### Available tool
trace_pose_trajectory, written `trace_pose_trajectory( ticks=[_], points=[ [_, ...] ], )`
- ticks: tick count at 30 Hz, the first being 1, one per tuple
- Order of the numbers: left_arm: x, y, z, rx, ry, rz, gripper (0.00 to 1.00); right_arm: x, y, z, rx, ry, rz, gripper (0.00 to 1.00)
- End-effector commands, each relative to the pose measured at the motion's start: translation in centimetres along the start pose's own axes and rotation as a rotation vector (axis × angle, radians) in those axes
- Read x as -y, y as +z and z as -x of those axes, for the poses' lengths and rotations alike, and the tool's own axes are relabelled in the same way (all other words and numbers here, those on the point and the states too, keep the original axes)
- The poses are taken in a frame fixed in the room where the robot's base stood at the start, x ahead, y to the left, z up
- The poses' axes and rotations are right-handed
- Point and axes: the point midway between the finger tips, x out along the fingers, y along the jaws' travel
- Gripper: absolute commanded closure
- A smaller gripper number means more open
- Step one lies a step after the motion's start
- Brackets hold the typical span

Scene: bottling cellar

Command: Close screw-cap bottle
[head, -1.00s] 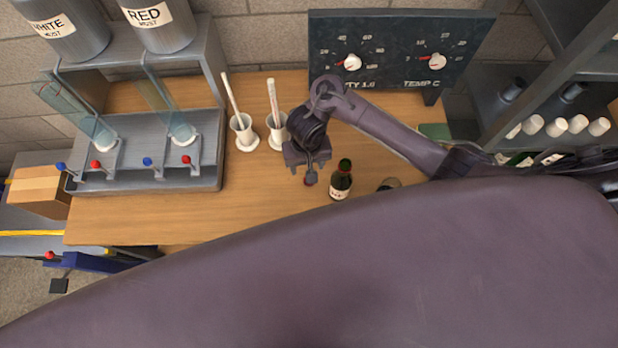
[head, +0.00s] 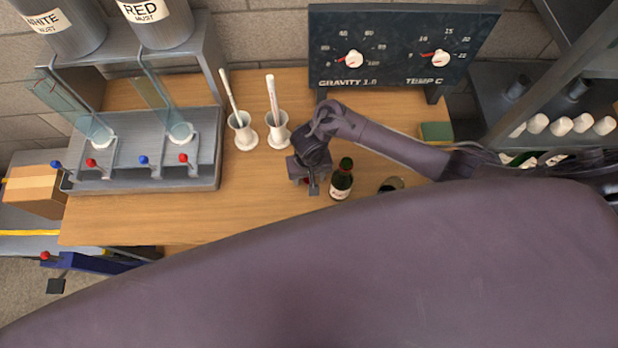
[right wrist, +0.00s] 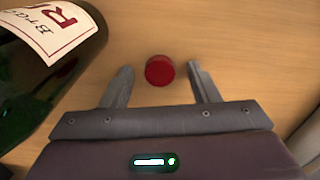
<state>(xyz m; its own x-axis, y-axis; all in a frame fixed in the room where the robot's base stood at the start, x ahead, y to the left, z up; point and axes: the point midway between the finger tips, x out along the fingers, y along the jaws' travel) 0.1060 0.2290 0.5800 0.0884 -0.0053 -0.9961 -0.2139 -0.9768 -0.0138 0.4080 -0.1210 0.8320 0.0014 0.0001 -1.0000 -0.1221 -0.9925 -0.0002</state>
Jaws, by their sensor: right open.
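A dark green bottle (head: 341,183) with a white label stands upright on the wooden bench in the head view. Part of its side and label shows close up at the left of the right wrist view (right wrist: 40,75). A round red screw cap (right wrist: 160,70) lies on the bench beside the bottle. In the head view my right gripper (head: 313,188) hides most of the cap and is just left of the bottle. In the right wrist view my right gripper (right wrist: 160,83) is open, with one finger on each side of the cap and gaps between. My left gripper is not in view.
A dark round object (head: 391,185) stands right of the bottle, partly hidden by my body. Two white cylinders (head: 277,130) with sticks stand behind the gripper. A grey filling stand (head: 200,178) is left, a gauge panel (head: 390,75) at the back. The bench left of the gripper is clear.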

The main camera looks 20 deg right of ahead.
Motion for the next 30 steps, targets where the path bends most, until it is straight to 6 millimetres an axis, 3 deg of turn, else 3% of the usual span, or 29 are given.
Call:
trace_pose_trajectory(
  ticks=[7, 17, 30],
  points=[
    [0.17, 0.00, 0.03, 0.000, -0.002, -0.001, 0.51, -0.03, 0.00, 0.05, 0.000, 0.001, 0.000, 0.48],
    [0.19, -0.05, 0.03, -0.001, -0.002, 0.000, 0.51, -0.03, 0.01, 0.05, 0.000, 0.001, 0.000, 0.91],
    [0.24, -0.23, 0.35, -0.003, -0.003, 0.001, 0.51, -0.14, -0.07, 0.36, 0.000, 0.001, -0.001, 0.93]
  ],
)
